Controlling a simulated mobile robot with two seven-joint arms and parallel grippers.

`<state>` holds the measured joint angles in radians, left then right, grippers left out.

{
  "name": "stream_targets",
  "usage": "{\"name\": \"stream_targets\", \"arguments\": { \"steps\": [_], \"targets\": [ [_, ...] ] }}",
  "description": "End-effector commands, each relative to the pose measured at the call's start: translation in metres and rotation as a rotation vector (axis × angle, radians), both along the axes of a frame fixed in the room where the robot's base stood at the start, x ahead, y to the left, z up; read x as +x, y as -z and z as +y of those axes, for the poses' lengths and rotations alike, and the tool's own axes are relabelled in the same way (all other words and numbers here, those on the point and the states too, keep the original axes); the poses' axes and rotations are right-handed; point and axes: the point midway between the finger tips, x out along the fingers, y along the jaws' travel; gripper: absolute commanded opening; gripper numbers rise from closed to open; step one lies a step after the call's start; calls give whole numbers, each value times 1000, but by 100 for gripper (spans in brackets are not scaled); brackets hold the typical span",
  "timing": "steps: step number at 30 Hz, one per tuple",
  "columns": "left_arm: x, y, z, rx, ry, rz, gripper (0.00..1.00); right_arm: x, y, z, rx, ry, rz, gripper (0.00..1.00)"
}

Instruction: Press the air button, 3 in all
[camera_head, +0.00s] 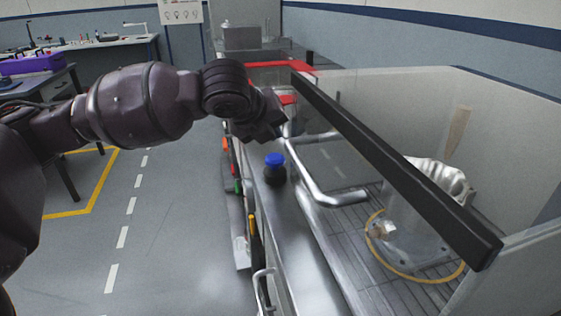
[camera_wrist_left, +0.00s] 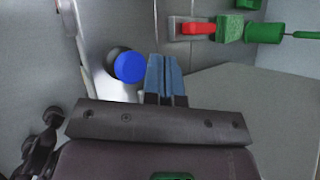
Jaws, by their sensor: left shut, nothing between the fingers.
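The air button is a blue cap (camera_head: 274,159) on a dark round base (camera_head: 275,176), on the metal ledge in front of the glazed enclosure. In the left wrist view the blue cap (camera_wrist_left: 130,67) shows just left of the fingertips. My left gripper (camera_head: 270,127) is shut and empty, above the button in the head view. Whether the cap is pressed down cannot be told. My right gripper is not in view.
A bent metal handle (camera_head: 325,190) and a long black bar (camera_head: 390,165) lie right of the button. A silvery housing (camera_head: 440,178) sits inside the enclosure. Red and green tools (camera_wrist_left: 198,28) hang on the side panel.

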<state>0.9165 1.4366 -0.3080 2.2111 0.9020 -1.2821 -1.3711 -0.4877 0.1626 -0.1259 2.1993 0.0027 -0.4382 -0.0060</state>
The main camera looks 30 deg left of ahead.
Motion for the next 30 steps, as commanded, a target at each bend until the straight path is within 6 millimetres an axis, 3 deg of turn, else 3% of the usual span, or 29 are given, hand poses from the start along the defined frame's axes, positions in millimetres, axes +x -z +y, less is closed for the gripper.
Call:
{"name": "stream_targets", "arguments": {
  "steps": [9,30],
  "targets": [
    [-1,18,0,0,0,-3,0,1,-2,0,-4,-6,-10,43],
    [-1,20,0,0,0,-3,0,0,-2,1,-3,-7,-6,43]
  ]
}}
